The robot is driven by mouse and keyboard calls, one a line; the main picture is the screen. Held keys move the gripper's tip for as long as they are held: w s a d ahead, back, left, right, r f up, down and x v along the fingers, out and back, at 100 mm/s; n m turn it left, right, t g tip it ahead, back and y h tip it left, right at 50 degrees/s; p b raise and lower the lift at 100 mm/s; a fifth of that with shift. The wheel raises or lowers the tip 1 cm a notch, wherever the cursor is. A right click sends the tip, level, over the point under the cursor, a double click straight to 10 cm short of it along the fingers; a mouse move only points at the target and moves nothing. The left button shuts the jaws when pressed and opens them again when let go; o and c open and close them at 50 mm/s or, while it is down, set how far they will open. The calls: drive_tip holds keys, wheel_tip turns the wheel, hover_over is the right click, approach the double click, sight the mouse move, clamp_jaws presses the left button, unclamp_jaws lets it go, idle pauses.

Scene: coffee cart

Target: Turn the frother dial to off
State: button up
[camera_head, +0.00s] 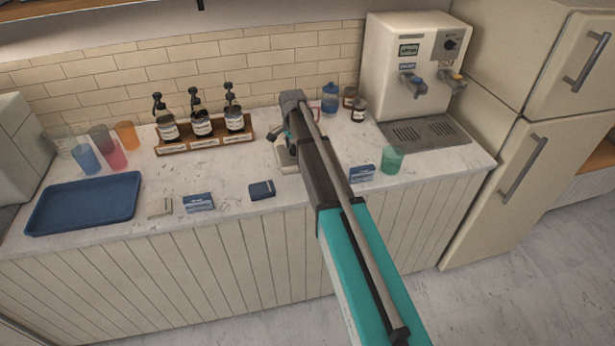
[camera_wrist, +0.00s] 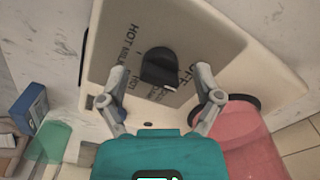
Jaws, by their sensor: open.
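The frother dial (camera_wrist: 159,66) is a black round knob on a grey label plate (camera_wrist: 205,35) in the wrist view. The plate reads HOT MILK at upper left and OFF close to the dial's right; other lettering is partly hidden. A small pale mark shows at the dial's lower right edge. The cream frother body (camera_wrist: 272,72) surrounds the plate. My gripper (camera_wrist: 161,76) is open, with one finger on each side of the dial and visible gaps between. In the head view my arm covers most of the frother (camera_head: 284,157) and hides the dial.
A pink cup (camera_wrist: 238,132) is close to my right finger in the wrist view. A green cup (camera_head: 393,159) and blue-white box (camera_head: 361,174) stand right of my arm. A syrup rack (camera_head: 205,143) and blue tray (camera_head: 82,204) lie left; a dispenser (camera_head: 408,60) stands right.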

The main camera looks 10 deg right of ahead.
sight(294, 147)
drive_tip(key=m, duration=0.6)
drive_tip(key=shift+r, duration=0.1)
wheel_tip(294, 147, up, 14)
drive_tip(key=p, duration=1.4)
drive_tip(key=s+f+n+b, duration=0.4)
drive_tip(key=s+n, duration=0.2)
drive_tip(key=s, duration=0.4)
drive_tip(key=s+f+n+b, duration=0.4)
drive_tip(key=s+n, duration=0.1)
drive_tip(key=s, duration=0.5)
drive_tip(key=shift+s+a+f+n+b, duration=0.15)
drive_tip(key=shift+s+f+n+b, duration=0.15)
drive_tip(key=shift+f+n, duration=0.1)
drive_tip(key=s+n, duration=0.6)
drive_tip(key=s, duration=0.4)
drive_tip(key=shift+s, duration=0.2)
idle(0.8)
